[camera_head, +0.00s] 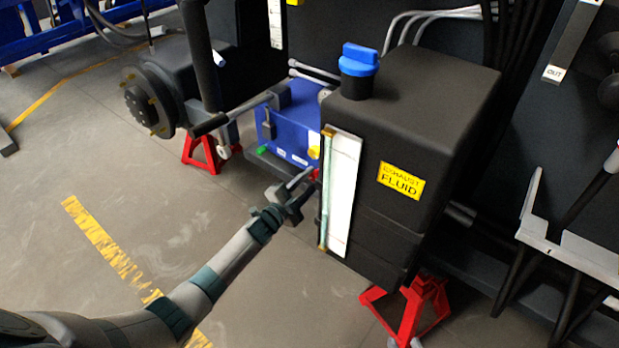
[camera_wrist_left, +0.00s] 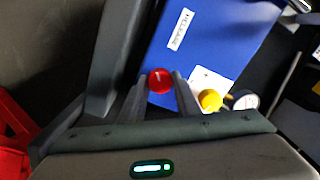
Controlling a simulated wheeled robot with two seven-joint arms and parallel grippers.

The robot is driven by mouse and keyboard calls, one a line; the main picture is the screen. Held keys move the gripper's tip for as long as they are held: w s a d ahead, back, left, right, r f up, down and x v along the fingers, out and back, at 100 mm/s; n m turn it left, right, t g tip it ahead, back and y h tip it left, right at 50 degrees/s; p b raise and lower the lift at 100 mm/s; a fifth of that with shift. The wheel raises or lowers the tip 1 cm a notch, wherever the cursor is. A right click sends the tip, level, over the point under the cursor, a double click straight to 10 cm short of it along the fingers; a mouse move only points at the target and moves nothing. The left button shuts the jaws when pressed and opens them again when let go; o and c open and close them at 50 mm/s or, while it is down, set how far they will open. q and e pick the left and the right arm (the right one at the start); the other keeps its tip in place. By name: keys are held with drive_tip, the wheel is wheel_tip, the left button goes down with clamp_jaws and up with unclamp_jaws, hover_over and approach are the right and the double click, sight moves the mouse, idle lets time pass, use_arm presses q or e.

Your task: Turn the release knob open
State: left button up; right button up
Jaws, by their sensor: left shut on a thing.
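The red release knob (camera_wrist_left: 160,80) is on the blue box (camera_wrist_left: 215,45), near a white label, in the left wrist view. My left gripper (camera_wrist_left: 158,84) has its two grey fingers on either side of the knob and is shut on it. In the head view, my left gripper (camera_head: 307,182) reaches in front of the blue box (camera_head: 292,125). Only a bit of red shows there at the fingertips, so the knob is mostly hidden. My right gripper is not in view.
A yellow knob (camera_wrist_left: 210,99) and a round gauge-like part (camera_wrist_left: 245,100) sit just right of the red knob. The black exhaust fluid tank (camera_head: 420,130) with a blue cap (camera_head: 359,60) stands close right of my gripper. Red stands (camera_head: 212,150) hold the chassis. Floor at left is clear.

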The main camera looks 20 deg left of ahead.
use_arm(q)
drive_tip(key=n+p, duration=0.1)
drive_tip(key=n, duration=0.3)
drive_tip(key=shift+n, duration=0.4)
drive_tip(key=n+p, duration=0.1)
drive_tip(key=n, duration=0.4)
drive_tip(key=shift+f, duration=0.1)
use_arm(e)
drive_tip(key=s+d+f+g+h, duration=0.1)
drive_tip(key=s+d+f+g, duration=0.2)
drive_tip(key=s+f+g, duration=0.1)
drive_tip(key=shift+s+d+f, duration=0.15)
drive_tip(key=shift+s+f, duration=0.1)
drive_tip(key=shift+s, duration=0.05)
drive_tip(key=shift+h, duration=0.3)
use_arm(q)
drive_tip(key=o, duration=1)
drive_tip(key=shift+o, duration=0.2)
drive_tip(key=shift+s, duration=0.1)
